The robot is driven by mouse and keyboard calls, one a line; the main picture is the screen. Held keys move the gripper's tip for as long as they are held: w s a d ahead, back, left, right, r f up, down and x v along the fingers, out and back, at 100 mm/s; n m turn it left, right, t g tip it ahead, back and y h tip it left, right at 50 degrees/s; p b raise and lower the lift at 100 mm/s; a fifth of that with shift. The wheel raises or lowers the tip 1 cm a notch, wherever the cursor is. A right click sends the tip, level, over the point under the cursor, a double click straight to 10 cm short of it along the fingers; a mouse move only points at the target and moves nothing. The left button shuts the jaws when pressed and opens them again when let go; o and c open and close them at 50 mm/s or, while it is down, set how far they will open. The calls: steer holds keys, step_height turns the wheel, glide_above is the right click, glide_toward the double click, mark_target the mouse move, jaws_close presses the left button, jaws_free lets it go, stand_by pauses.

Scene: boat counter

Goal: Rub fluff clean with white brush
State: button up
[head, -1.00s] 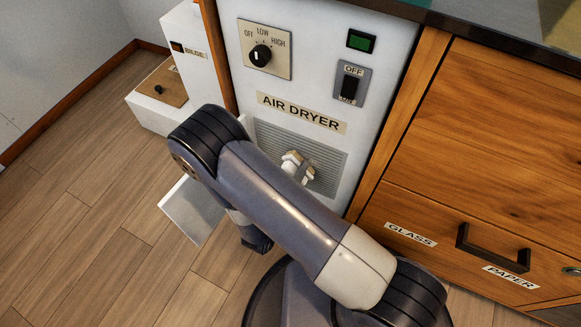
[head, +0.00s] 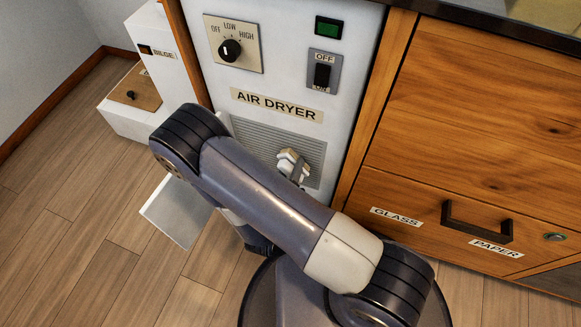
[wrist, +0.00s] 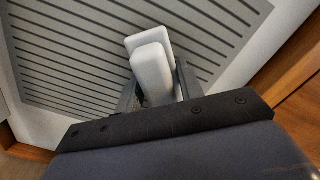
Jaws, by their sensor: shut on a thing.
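The white brush (wrist: 152,72) is held between the two dark fingers of my gripper (wrist: 157,84) in the wrist view. Its white block end lies over the slatted grille (wrist: 60,60) of the air dryer. In the head view the brush (head: 291,160) shows past my arm, in front of the right part of the grille (head: 262,135), with a grey finger of my gripper (head: 299,172) beside it. I cannot tell whether the brush touches the slats. I cannot make out any fluff. My arm hides the lower left of the grille in the head view.
Above the grille are a dial (head: 230,50), a green display (head: 328,27) and an off/on switch (head: 322,74). A wooden cabinet with a dark drawer handle (head: 477,222) stands at right. A white flap (head: 177,210) sticks out at left over open floor.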

mark_target(254, 145)
steer(key=shift+a+f+n, duration=0.1)
steer(key=shift+a+n, duration=0.3)
steer(key=shift+a, duration=0.45)
steer(key=shift+w+a, duration=0.55)
steer(key=shift+a, duration=0.5)
steer(key=shift+w+a, duration=0.6)
steer(key=shift+a, duration=0.5)
steer(key=shift+w+a, duration=0.55)
steer(key=shift+a, duration=0.5)
steer(key=shift+w+a+b, duration=0.25)
steer(key=shift+w+a, duration=0.1)
steer(key=shift+a, duration=0.55)
steer(key=shift+w+a+b, duration=0.2)
steer(key=shift+w+a, duration=0.1)
steer(key=shift+a, duration=0.6)
steer(key=v, duration=0.6)
steer(key=shift+v, duration=1.55)
